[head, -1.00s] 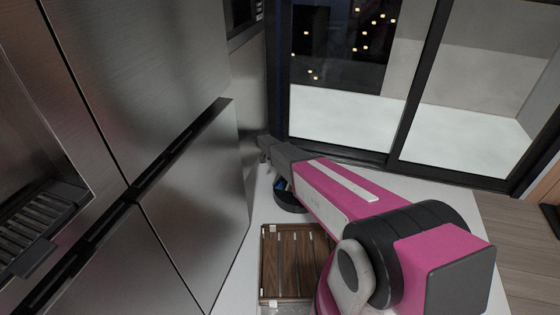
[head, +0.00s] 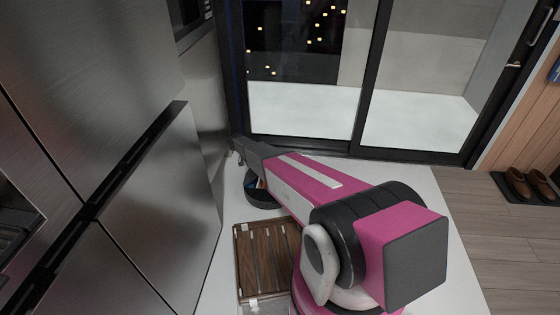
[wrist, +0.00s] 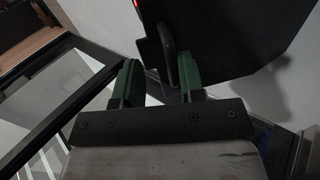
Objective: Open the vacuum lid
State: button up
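A large dark box (wrist: 225,40) with a small red light at its upper left fills the upper right of the wrist view. It may be the vacuum, but I cannot be sure. A dark rounded loop (wrist: 187,70) shows in front of it, close to the right finger. My gripper (wrist: 158,80) has two green fingers standing apart, open, just below the box. I cannot tell whether a finger touches it. In the head view my gripper (head: 241,150) is small, at the far end of my pink arm. A low round black object (head: 262,193) lies partly hidden beside the arm. No lid is clearly visible.
Steel fridge doors (head: 75,120) stand close on the left. A black-framed glass sliding door (head: 365,110) closes the back. A wooden slatted crate (head: 240,262) lies on the white surface below my arm. Brown shoes (head: 518,185) sit at the far right.

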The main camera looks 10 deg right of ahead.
jog(key=s+d+f+t+y, duration=0.1)
jog(key=d+f+y, duration=0.2)
jog(key=f, duration=0.1)
jog(key=s+d+f+t+y, duration=0.1)
jog(key=d+f+y, duration=0.2)
jog(key=s+d+f+t+y, duration=0.1)
jog(key=d+f+y, duration=0.2)
jog(key=d+f, duration=0.1)
jog(key=shift+f, duration=0.3)
notch_tip(320, 180, up, 11)
jog(key=s+d, duration=0.1)
jog(key=d, duration=0.1)
jog(key=s+a+r+n, duration=0.2)
jog(key=s+r, duration=1.7)
jog(key=r, duration=0.1)
jog(key=shift+s+h, duration=0.25)
jog(key=shift+h, duration=0.05)
jog(key=shift+a, duration=0.1)
